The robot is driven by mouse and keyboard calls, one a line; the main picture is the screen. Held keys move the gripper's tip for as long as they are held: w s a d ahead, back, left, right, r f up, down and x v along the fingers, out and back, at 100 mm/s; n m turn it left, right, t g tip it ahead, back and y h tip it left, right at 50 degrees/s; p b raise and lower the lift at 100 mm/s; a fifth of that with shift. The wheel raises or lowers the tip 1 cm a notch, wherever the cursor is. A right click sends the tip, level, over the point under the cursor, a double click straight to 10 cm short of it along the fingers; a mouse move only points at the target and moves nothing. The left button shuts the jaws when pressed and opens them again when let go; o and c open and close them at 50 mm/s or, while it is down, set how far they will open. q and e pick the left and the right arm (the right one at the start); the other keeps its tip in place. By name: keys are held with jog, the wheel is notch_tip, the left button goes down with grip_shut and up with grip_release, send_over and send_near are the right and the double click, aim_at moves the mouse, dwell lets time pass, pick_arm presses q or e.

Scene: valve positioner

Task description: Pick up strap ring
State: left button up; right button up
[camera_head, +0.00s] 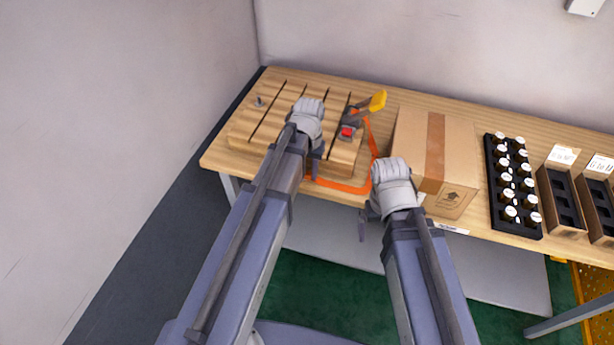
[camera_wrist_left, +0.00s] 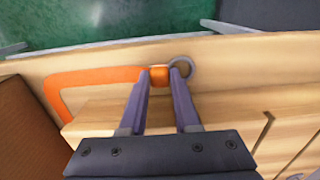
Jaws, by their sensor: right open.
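The strap ring (camera_wrist_left: 183,66) is a small grey metal ring at the end of an orange strap (camera_wrist_left: 90,83), by the table's front edge. In the left wrist view my left gripper (camera_wrist_left: 161,72) has its fingertips at this end, one on each side of an orange tab (camera_wrist_left: 160,77), the right one overlapping the ring. Whether the fingers press on the tab is unclear. In the head view the strap (camera_head: 342,187) runs along the front of the wooden block, and my left gripper (camera_head: 312,172) hides the ring. My right gripper (camera_head: 368,213) is open in front of the carton.
The slotted wooden block (camera_head: 262,128) carries a ratchet buckle (camera_head: 350,127) with a yellow handle (camera_head: 377,101). A cardboard carton (camera_head: 455,150) stands to its right. A black rack of bottles (camera_head: 515,185) and open boxes (camera_head: 560,200) fill the table's right side.

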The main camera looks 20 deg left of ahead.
pick_arm(q)
grip_shut()
jog(key=shift+r, duration=0.1)
